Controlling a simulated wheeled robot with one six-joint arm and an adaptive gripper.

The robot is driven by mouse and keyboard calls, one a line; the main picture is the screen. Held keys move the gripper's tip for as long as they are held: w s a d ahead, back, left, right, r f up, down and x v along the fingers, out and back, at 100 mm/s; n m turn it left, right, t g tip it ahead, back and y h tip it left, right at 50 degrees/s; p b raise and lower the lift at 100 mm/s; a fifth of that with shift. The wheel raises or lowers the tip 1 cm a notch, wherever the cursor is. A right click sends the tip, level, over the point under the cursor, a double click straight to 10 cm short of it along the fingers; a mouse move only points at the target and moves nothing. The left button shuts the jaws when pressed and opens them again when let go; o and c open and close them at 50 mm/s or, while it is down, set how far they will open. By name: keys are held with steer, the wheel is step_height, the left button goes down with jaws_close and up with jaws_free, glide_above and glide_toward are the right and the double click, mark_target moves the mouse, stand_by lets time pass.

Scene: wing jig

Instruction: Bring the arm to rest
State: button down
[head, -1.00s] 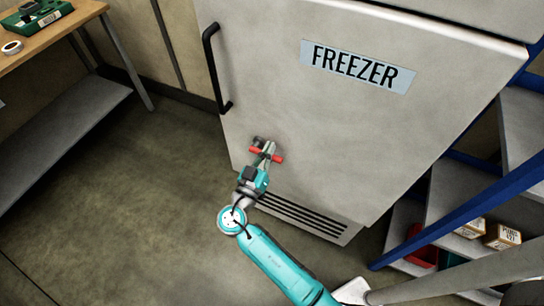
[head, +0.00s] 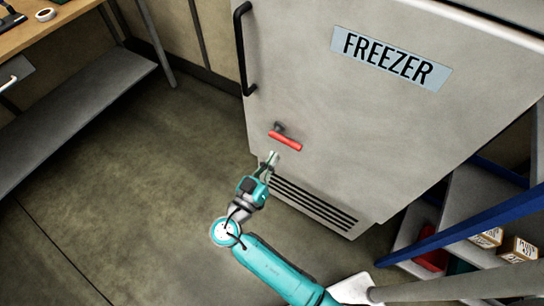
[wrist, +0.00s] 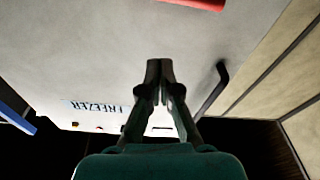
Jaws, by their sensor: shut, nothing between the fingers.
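My gripper (head: 271,160) is shut and empty in front of the lower part of the freezer door. In the head view its tips sit just below a red handle (head: 285,141) on the door, apart from it. In the wrist view the shut fingers (wrist: 160,72) point at the pale door, and the red handle (wrist: 195,3) shows at the top edge. My teal arm reaches up from the bottom of the head view.
The freezer (head: 330,100) has a black door handle (head: 242,50) and a vent grille (head: 310,203). A workbench (head: 60,28) stands at upper left. A blue-framed shelf (head: 460,228) with boxes stands at right. The floor (head: 110,190) at left is clear.

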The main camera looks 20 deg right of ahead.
steer(key=s+d+f+n+y, duration=0.3)
steer(key=s+f+n+y, duration=0.15)
steer(key=s+f, duration=0.2)
steer(key=s+d+f+n+y, duration=0.4)
steer(key=s+f+y, duration=0.1)
steer(key=f, duration=0.3)
steer(key=s+a+n+y, duration=0.2)
steer(key=s+y, duration=0.2)
steer(key=s, duration=0.7)
steer(key=s+r+m+t+y, duration=0.1)
steer(key=s+r, duration=0.5)
steer(key=r, duration=0.3)
steer(key=s+a+r+m+t+y, duration=0.1)
steer(key=s+r, duration=0.5)
steer(key=r, duration=0.3)
steer(key=shift+s+a+r+t, duration=0.15)
steer(key=shift+a+r+t, duration=0.05)
steer(key=shift+t, duration=0.2)
steer(key=shift+d, duration=0.15)
